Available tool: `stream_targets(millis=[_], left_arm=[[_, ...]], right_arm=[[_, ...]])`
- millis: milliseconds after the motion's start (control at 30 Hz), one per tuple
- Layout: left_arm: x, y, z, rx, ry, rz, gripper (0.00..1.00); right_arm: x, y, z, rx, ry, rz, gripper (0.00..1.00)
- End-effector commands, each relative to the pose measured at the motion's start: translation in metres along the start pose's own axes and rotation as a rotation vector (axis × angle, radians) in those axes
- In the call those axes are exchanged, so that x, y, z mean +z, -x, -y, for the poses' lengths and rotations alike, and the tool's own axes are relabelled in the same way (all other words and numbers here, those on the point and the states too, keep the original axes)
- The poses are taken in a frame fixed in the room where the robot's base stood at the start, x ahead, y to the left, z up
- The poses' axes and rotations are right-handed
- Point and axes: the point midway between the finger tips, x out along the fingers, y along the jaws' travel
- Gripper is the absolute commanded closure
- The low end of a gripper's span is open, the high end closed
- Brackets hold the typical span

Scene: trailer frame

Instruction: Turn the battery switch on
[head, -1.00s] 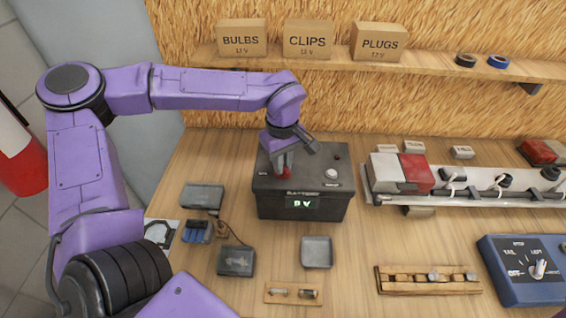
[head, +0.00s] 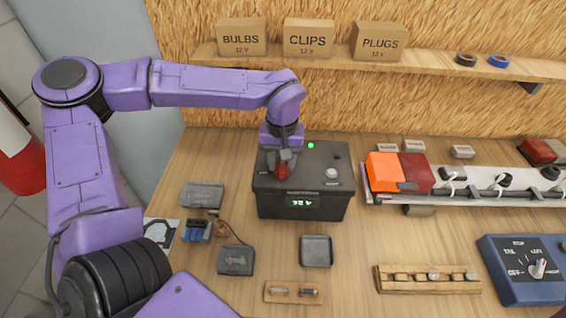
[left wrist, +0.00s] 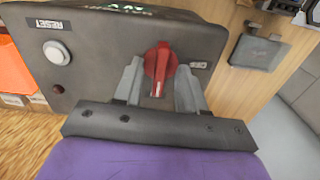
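The battery (head: 275,209) is a dark box on the bench. Its front display (head: 307,203) reads 12 V and a small green light (head: 310,145) glows behind it. The red battery switch (left wrist: 160,66) is on its top, its narrow end toward my palm in the left wrist view. My left gripper (left wrist: 159,72) has one finger close on each side of the switch and appears shut on it. In the head view the switch (head: 297,172) shows beside the fingers. My right gripper is not in view.
A white reset button (head: 332,173) is on the battery's right side. A lamp bar with a lit orange lens (head: 383,172) lies to the right. A grey tray (head: 316,251), a small dark box (head: 235,260) and a blue control box (head: 525,270) stand in front.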

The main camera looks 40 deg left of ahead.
Motion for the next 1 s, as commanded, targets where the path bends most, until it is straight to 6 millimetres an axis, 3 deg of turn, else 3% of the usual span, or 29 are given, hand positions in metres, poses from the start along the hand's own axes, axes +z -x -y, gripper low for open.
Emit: stream_targets(millis=[333, 1000], left_arm=[[0.0, 0.003, 0.0, 0.0, 0.002, 0.001, 0.55], [0.001, 0.059, 0.0, -0.001, 0.003, 0.003, 0.55]], right_arm=[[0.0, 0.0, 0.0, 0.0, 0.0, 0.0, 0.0], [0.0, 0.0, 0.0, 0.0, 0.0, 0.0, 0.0]])
